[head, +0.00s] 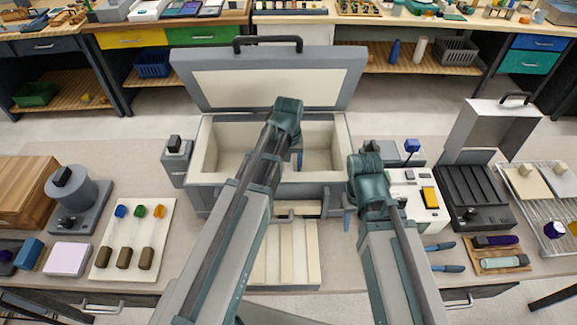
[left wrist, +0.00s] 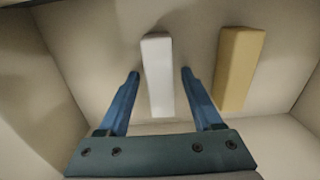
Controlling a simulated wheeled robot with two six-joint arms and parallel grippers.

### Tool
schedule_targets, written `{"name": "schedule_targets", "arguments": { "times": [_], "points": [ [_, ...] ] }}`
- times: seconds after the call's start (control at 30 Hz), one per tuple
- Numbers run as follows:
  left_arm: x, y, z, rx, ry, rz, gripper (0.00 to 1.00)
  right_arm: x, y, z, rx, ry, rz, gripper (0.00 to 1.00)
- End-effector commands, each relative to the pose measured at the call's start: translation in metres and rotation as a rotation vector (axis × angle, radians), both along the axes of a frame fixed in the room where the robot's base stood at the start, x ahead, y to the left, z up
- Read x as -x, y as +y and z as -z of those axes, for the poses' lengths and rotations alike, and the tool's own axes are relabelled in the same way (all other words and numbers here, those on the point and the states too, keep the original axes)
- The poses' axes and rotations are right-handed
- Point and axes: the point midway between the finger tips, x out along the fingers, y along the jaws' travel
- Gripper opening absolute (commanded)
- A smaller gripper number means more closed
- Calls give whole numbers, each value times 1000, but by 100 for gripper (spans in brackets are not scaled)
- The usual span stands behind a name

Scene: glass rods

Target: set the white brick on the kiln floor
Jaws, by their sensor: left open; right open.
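The kiln (head: 338,188) stands mid-table with its lid (head: 315,88) raised and its cream chamber open. My left arm reaches down into the chamber, and its wrist hides much of the inside. In the left wrist view the white brick (left wrist: 158,92) lies on the pale kiln floor (left wrist: 95,42). My left gripper (left wrist: 160,74) is open, with one finger on each side of the brick and a visible gap at both. A tan brick (left wrist: 240,65) lies to the right, outside the fingers. My right gripper (head: 347,221) is open outside the kiln, at its front right.
A white control box (head: 412,190) stands right of the kiln, beside a black ribbed case (head: 475,195). A white board (head: 133,238) with coloured pieces lies at left. Pale slabs (head: 290,262) lie before the kiln. The kiln walls close in around my left gripper.

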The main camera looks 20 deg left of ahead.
Motion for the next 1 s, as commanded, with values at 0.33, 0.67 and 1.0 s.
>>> {"name": "schedule_targets", "arguments": {
  "times": [0.33,0.67,1.0],
  "points": [
    [0,0,-22,0,0,0,67,0,0,-22,0,0,0,50],
    [0,0,-66,0,0,0,67,0,0,-66,0,0,-1,50],
    [0,0,-78,0,0,0,67,0,0,-78,0,0,-2,50]
  ]
}}
